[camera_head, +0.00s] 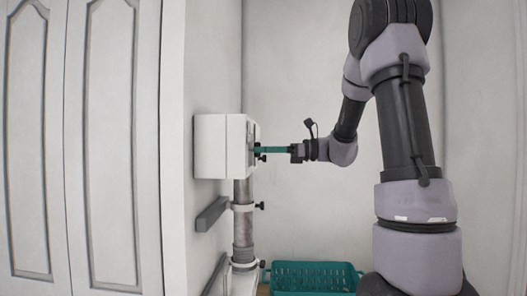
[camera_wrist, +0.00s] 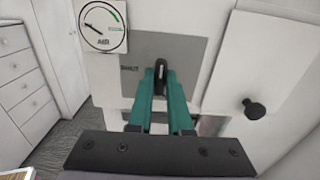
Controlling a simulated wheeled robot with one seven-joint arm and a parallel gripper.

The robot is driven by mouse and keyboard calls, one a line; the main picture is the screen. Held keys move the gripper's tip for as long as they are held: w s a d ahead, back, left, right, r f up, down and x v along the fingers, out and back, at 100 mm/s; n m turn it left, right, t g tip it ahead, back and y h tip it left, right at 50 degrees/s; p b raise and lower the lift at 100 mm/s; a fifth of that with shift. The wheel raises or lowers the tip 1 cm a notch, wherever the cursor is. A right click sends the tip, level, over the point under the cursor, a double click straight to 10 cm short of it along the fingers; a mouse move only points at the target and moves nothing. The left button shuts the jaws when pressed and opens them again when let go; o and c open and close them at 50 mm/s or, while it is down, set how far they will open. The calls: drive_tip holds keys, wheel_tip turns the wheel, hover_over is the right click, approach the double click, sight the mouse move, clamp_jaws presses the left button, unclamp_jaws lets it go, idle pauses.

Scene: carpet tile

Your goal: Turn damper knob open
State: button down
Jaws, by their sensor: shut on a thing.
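The damper knob (camera_wrist: 160,72) is a small dark upright piece on a grey plate (camera_wrist: 188,50) marked "SHUT" on the white box. In the wrist view my gripper's (camera_wrist: 160,74) teal fingers are closed on the knob from both sides. In the head view the white box (camera_head: 211,146) is on the left wall, and my gripper (camera_head: 258,149) reaches its right face from the right. The knob is hidden there. A round gauge (camera_wrist: 102,24) marked "AIR" sits left of the plate, with its needle toward the upper left.
A second black knob (camera_wrist: 254,108) sticks out at the right. A metal pipe (camera_head: 243,225) with clamp knobs runs down below the box. A grey bar (camera_head: 211,213) juts from the wall. A teal basket (camera_head: 312,277) stands on the floor below.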

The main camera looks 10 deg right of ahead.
idle(0.4)
drive_tip(key=c, duration=0.8)
unclamp_jaws()
drive_tip(key=shift+c, duration=0.2)
drive_tip(key=shift+d, duration=0.1)
drive_tip(key=v, duration=1)
drive_tip(key=shift+d, duration=0.3)
drive_tip(key=shift+s, duration=0.1)
